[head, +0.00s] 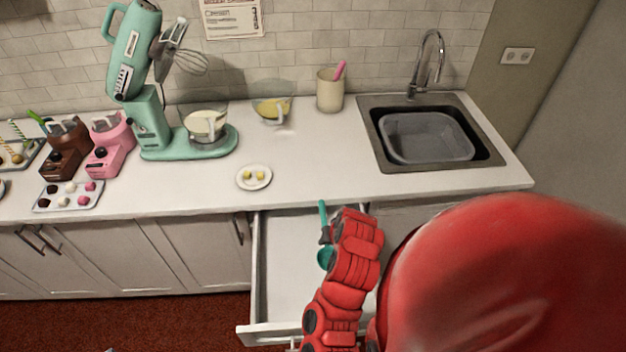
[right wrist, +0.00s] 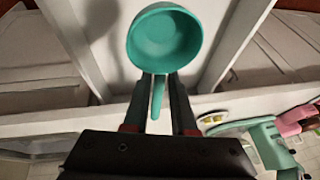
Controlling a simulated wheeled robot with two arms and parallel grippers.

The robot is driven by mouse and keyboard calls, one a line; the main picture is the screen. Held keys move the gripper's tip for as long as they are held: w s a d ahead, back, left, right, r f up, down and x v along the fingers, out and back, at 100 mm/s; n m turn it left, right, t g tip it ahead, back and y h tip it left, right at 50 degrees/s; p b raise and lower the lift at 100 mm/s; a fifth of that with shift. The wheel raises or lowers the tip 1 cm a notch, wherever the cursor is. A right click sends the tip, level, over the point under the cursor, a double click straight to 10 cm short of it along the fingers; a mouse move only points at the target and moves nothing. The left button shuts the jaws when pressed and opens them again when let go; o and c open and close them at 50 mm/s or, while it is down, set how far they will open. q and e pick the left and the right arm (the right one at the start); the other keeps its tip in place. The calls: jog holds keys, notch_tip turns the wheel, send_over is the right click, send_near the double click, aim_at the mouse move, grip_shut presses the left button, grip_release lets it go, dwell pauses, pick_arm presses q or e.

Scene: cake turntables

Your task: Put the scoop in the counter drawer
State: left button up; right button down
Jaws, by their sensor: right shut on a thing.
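The teal scoop (head: 325,258) is held by my right gripper (head: 326,237), its handle pointing toward the counter in the head view. In the right wrist view the scoop's round bowl (right wrist: 165,38) sits beyond the fingertips, and its handle runs between the fingers of my right gripper (right wrist: 158,90). The counter drawer (head: 282,275) is pulled open and looks empty where I can see it. The scoop is over the drawer's opening; its height above the drawer floor is hard to tell. My red right arm hides the drawer's right part. My left gripper is not in view.
The countertop edge (head: 300,207) runs just behind the drawer. On the counter stand a small plate (head: 254,185), a green mixer (head: 148,125), a bowl (head: 271,113), a utensil cup (head: 329,92) and a sink (head: 487,157). Closed cabinets are to the left.

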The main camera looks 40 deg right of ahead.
jog(key=f+b, duration=1.4)
jog(key=shift+s+a+f, duration=0.1)
jog(key=shift+a+f, duration=0.1)
jog(key=shift+f, duration=0.15)
jog(key=shift+w, duration=0.35)
jog(key=w, duration=0.2)
jog(key=shift+w+d+r, duration=0.2)
jog(key=shift+w+d, duration=0.05)
jog(key=shift+w, duration=0.1)
jog(key=shift+w+d+p, duration=0.15)
jog(key=shift+w+p, duration=0.2)
jog(key=shift+w, duration=0.65)
jog(key=shift+w+d+p, duration=0.1)
jog(key=shift+w+p, duration=0.2)
jog(key=shift+w, duration=0.65)
jog(key=shift+w+f, duration=0.2)
jog(key=shift+w, duration=0.05)
jog(key=shift+f+p, duration=0.35)
jog(key=shift+f, duration=0.15)
jog(key=shift+s, duration=0.1)
